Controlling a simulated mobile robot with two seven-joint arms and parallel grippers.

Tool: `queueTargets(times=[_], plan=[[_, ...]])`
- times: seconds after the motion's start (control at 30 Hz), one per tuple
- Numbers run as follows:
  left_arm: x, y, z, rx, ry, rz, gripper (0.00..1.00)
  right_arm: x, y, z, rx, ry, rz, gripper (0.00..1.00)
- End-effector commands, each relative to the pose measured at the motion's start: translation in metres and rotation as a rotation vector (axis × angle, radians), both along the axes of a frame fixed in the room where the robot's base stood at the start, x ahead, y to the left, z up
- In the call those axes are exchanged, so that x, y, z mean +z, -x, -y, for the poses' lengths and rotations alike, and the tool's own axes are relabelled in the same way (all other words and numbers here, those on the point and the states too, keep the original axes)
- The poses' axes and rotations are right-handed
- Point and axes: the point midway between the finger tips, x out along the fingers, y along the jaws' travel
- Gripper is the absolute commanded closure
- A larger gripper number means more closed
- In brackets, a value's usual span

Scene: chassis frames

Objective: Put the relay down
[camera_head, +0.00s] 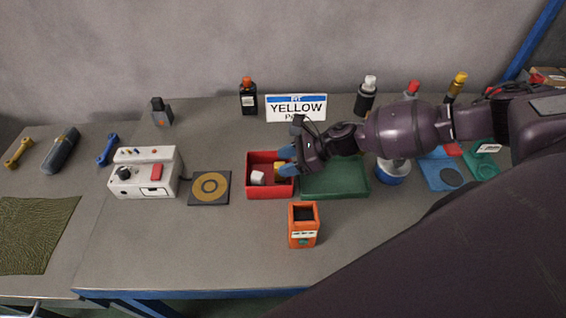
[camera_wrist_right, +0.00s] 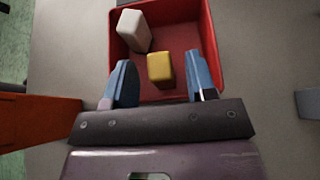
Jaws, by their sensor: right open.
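A red tray (camera_head: 254,192) stands on the table in the middle of the head view and fills the top of the right wrist view (camera_wrist_right: 207,42). A small yellow block (camera_wrist_right: 160,71), which may be the relay, lies in it; it also shows in the head view (camera_head: 279,173). A white block (camera_wrist_right: 134,30) lies beside it, apart from it. My right gripper (camera_head: 287,160) is above the tray. Its blue fingers (camera_wrist_right: 162,85) are open, one on each side of the yellow block, with gaps visible. My left gripper is not in view.
A green tray (camera_head: 335,182) adjoins the red tray on the right. An orange box (camera_head: 303,228) stands in front. A YELLOW sign (camera_head: 296,107) stands behind. The front table is mostly clear.

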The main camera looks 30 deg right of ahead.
Motion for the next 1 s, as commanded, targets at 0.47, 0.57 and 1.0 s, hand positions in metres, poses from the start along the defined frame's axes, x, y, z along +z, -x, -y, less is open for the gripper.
queueTargets(times=[0.47, 0.57, 1.0], plan=[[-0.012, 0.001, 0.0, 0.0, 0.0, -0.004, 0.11, 0.039, 0.034, 0.069, -0.001, 0.002, -0.003, 0.49], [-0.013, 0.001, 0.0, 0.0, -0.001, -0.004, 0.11, 0.045, 0.039, 0.077, 0.0, 0.001, -0.003, 0.49], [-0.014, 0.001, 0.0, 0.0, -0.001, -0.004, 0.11, 0.052, 0.043, 0.086, 0.002, 0.0, -0.001, 0.49]])
